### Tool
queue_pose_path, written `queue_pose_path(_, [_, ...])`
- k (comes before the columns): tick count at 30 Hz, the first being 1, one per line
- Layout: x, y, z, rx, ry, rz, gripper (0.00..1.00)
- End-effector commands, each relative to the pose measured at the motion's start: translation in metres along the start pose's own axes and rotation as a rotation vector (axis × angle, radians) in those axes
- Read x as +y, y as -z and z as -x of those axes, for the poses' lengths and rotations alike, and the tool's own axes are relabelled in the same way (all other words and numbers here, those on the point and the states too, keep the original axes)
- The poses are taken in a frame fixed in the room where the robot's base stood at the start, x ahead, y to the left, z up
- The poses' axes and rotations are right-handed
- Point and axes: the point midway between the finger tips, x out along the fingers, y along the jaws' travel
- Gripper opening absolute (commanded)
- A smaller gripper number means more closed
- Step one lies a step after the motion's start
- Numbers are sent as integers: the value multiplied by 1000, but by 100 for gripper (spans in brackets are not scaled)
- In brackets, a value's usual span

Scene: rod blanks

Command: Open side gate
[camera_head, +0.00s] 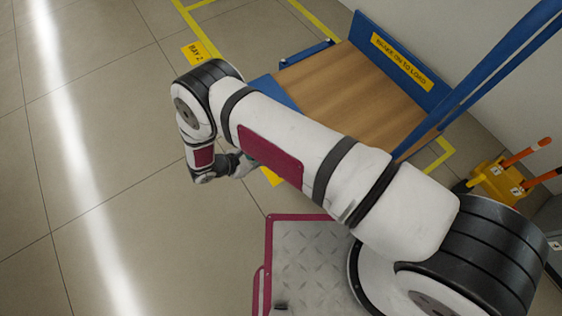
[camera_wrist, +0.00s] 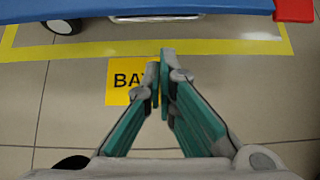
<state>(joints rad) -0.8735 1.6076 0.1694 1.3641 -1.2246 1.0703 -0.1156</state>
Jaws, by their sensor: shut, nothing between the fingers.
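A blue cart with a wooden deck (camera_head: 350,97) stands at the upper right of the head view. I cannot tell for sure which part is the side gate. A blue panel (camera_head: 403,65) with a yellow label reading "BRAKE ON TO LOAD" stands along its far side. A low blue rail (camera_head: 305,54) shows at its left end. My arm covers the near side. In the wrist view, a blue edge (camera_wrist: 190,8) with a red piece (camera_wrist: 294,10) crosses the top. My gripper (camera_wrist: 161,66) is shut and empty, over the floor, apart from the blue edge.
A yellow floor line (camera_wrist: 170,47) and a yellow bay sign (camera_wrist: 122,80) lie under the gripper. A cart wheel (camera_wrist: 65,26) shows at upper left. Yellow equipment with orange handles (camera_head: 497,183) stands at the right. The floor (camera_head: 110,170) at left is clear.

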Motion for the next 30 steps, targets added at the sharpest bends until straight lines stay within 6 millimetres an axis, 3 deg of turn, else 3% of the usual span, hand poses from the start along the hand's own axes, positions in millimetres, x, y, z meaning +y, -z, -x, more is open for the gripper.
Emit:
queue_pose_path(3, [-6, 13, -9, -5, -9, 22, 0])
queue_pose_path(8, [-6, 14, -23, -5, -9, 24, 0])
queue_pose_path(22, [-7, 14, -114, -5, -6, 23, 0])
queue_pose_path(24, [-4, 4, -100, -2, -10, 22, 0])
queue_pose_path(30, [-4, -13, -88, -4, -9, 23, 0])
